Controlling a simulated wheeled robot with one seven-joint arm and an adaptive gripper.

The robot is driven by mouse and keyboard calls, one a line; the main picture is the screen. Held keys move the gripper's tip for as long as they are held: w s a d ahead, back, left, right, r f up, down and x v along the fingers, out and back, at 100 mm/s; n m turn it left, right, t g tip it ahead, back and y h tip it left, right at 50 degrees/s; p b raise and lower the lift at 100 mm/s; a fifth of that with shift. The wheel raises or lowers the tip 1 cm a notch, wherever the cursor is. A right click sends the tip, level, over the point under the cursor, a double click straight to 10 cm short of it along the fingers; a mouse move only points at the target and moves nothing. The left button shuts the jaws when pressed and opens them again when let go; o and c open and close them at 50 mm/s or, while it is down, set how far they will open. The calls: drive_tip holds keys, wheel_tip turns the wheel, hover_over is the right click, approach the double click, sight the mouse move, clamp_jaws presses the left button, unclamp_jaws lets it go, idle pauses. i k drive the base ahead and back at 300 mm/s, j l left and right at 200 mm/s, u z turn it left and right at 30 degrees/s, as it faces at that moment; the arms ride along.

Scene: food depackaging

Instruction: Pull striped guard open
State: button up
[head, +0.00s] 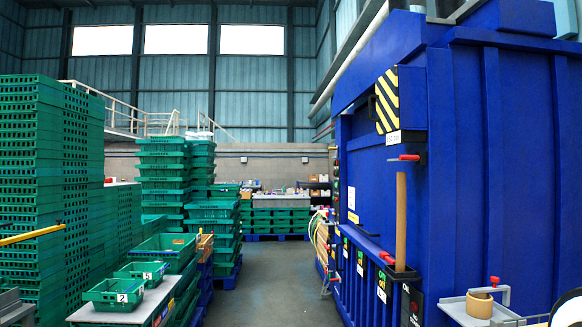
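The striped guard (387,100) is a panel with yellow and black diagonal stripes, high on the near left part of the big blue machine (455,170). A dark handle (371,108) stands out at its left edge. A white label sits just below its right side. The guard appears to lie flat against the machine; I cannot tell for sure whether it is fully shut. My gripper is not in view. A white and black rounded piece shows at the bottom right corner, and I cannot tell what it is.
A red-handled latch (405,157) and an upright wooden post (401,220) are below the guard. A small grey shelf (462,313) with a tan ring (479,304) juts out at lower right. Green crate stacks (35,170) line the left. The floor aisle (272,290) is clear.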

sight(387, 121)
drive_tip(key=i+z, duration=0.25)
drive_tip(key=i+j+z, duration=0.25)
drive_tip(key=i, duration=0.15)
drive_tip(key=i+j+z, duration=0.15)
drive_tip(key=i+j, duration=0.15)
drive_tip(key=i, duration=0.25)
drive_tip(key=i+j+z, duration=0.15)
drive_tip(key=i+j, duration=0.2)
drive_tip(key=i, duration=0.2)
